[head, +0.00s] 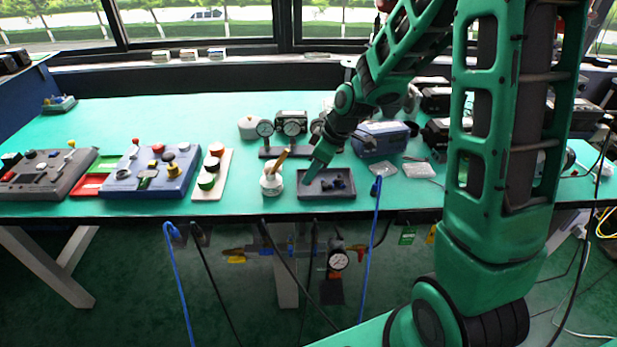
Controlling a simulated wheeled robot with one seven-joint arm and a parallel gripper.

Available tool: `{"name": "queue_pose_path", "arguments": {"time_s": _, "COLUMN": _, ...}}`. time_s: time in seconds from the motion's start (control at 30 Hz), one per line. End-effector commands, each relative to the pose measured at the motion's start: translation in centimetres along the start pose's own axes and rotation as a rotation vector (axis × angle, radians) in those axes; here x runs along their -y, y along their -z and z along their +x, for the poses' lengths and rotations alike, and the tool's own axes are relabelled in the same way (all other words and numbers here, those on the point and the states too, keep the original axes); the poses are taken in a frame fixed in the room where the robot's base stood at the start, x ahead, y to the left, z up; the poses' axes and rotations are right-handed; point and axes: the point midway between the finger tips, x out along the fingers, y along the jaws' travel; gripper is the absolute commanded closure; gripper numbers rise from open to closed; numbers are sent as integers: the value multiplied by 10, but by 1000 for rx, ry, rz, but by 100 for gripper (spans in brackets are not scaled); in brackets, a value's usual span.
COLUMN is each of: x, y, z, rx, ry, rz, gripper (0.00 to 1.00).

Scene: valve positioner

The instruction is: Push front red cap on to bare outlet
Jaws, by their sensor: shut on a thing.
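My gripper (312,174) reaches down to the left end of a dark grey tray (345,194). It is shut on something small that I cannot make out. Small dark parts (336,184) lie in the tray. A blue box-shaped device (380,139) stands behind and to the right of the tray, partly behind my arm. No front red cap or bare outlet can be told apart for certain at this size. A red-orange round knob (216,149) tops a white board to the left, away from my gripper.
A white jar (271,182) with a wooden-handled tool stands just left of my gripper. Two gauges (291,125) stand behind it. The white board (224,172) and a blue panel (152,186) lie farther left.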

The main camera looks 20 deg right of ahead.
Motion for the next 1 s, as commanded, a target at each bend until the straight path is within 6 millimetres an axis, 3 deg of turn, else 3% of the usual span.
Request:
{"name": "queue_pose_path", "arguments": {"time_s": 0.5, "x": 0, "y": 10, "z": -23, "rx": 0, "ry": 0, "rz": 0, "gripper": 100}}
{"name": "queue_pose_path", "arguments": {"time_s": 1.0, "x": -3, "y": 9, "z": -22, "rx": 3, "ry": -7, "rz": 25, "gripper": 100}}
